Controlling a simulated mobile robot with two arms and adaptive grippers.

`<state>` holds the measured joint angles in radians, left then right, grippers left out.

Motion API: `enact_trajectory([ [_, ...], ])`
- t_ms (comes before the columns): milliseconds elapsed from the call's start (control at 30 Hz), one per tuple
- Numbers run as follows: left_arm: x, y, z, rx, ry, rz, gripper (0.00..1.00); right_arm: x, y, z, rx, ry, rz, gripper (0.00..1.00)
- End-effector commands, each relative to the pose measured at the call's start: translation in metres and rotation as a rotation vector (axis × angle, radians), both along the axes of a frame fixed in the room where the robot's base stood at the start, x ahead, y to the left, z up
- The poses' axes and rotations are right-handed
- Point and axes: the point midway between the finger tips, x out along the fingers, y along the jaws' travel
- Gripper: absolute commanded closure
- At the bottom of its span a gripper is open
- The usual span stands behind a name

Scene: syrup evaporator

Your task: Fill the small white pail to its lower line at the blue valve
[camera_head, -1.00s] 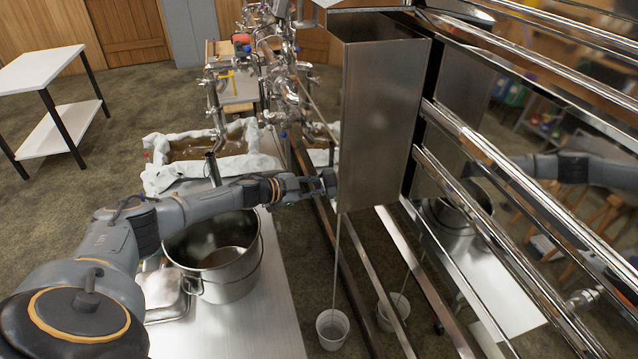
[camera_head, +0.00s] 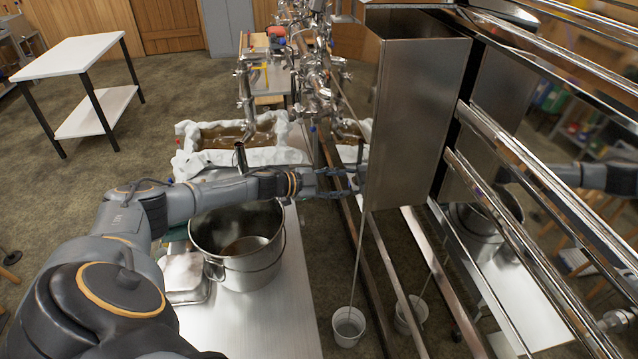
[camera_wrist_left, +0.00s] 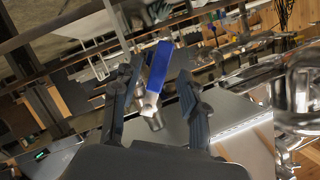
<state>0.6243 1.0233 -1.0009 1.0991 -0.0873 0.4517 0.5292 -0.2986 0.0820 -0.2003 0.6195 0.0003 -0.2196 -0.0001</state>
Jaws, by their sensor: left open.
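The small white pail (camera_head: 348,326) stands upright at floor level, below the tall steel box (camera_head: 415,125). A thin pale line, apparently a stream, runs from below the box down into the pail. The pail's lines and fill level are too small to make out. My left gripper (camera_head: 352,181) is at the box's left edge, well above the pail. In the left wrist view its open fingers (camera_wrist_left: 155,100) stand either side of the blue valve handle (camera_wrist_left: 158,66), with gaps visible. The handle is hidden in the head view. My right gripper is not in view.
A large steel pot (camera_head: 240,255) stands on the metal bench (camera_head: 265,325) under my left arm. Shiny rails (camera_head: 530,150) cross the right side. A second pail shape right of the pail looks like a reflection. A white table (camera_head: 70,57) stands far left.

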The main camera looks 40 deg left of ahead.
Motion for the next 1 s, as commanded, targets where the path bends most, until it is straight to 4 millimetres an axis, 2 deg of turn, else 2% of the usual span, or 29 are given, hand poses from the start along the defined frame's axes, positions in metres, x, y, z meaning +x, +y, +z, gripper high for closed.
enact_trajectory([
  [100, -0.027, 0.014, 0.007, 0.003, 0.005, 0.001, 0.57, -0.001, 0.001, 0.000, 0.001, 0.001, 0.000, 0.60],
  [200, -0.044, 0.022, 0.013, 0.001, 0.005, 0.001, 0.57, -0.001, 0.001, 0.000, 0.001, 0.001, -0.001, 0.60],
  [400, -0.065, 0.033, 0.022, -0.001, 0.004, 0.001, 0.57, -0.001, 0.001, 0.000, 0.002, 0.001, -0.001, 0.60],
  [600, -0.073, 0.037, 0.026, -0.002, 0.002, -0.001, 0.57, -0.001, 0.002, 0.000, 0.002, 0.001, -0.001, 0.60],
  [1000, -0.074, 0.037, 0.027, -0.001, 0.001, 0.000, 0.57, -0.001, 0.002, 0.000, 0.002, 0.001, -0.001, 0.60],
])
